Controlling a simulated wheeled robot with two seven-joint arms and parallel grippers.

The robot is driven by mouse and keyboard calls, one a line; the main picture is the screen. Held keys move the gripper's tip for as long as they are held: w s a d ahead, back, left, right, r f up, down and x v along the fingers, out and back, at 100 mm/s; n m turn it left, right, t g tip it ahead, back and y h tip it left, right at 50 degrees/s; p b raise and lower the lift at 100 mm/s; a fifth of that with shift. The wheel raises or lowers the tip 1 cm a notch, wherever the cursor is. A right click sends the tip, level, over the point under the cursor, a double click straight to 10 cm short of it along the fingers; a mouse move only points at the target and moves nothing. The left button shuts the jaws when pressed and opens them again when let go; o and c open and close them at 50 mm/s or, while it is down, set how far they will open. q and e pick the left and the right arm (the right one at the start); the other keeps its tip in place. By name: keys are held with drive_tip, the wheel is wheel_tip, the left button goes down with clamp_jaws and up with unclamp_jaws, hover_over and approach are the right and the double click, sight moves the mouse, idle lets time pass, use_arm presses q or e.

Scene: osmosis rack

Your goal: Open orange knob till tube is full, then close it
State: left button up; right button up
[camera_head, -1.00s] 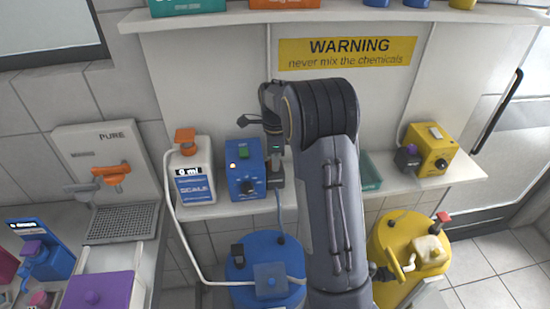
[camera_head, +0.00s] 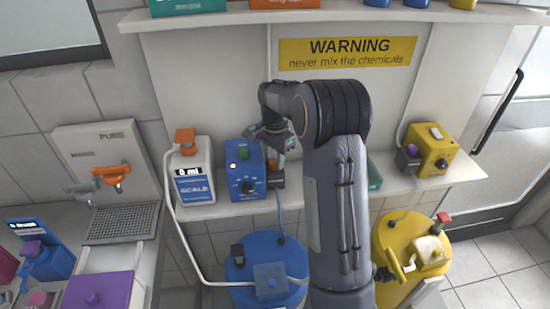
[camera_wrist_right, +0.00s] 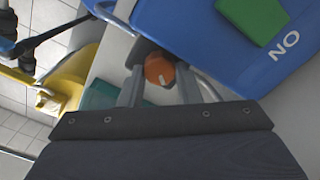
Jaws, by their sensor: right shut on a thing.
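The orange knob (camera_wrist_right: 159,69) with a white mark sits at the side of the blue box (camera_head: 243,172), between the two fingers of my right gripper (camera_wrist_right: 159,82). The right gripper (camera_head: 277,166) is shut on this knob at the box's right side; in the head view it mostly covers the knob. A white scale (camera_head: 193,183) with an orange top stands left of the box. Its small display looks like 6 ml, but is hard to read surely. A white tube (camera_head: 172,210) runs from the scale down to the blue barrel (camera_head: 240,272). My left gripper is not in view.
The shelf (camera_head: 325,192) carries the scale, blue box and a yellow box (camera_head: 430,150) at the right. A yellow barrel (camera_head: 397,240) stands below. A white dispenser with an orange tap (camera_head: 113,176) is at the left. My right arm hides the shelf's middle.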

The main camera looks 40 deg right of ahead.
drive_tip(key=shift+n, duration=0.4)
drive_tip(key=o, duration=1)
drive_tip(key=shift+c, duration=0.2)
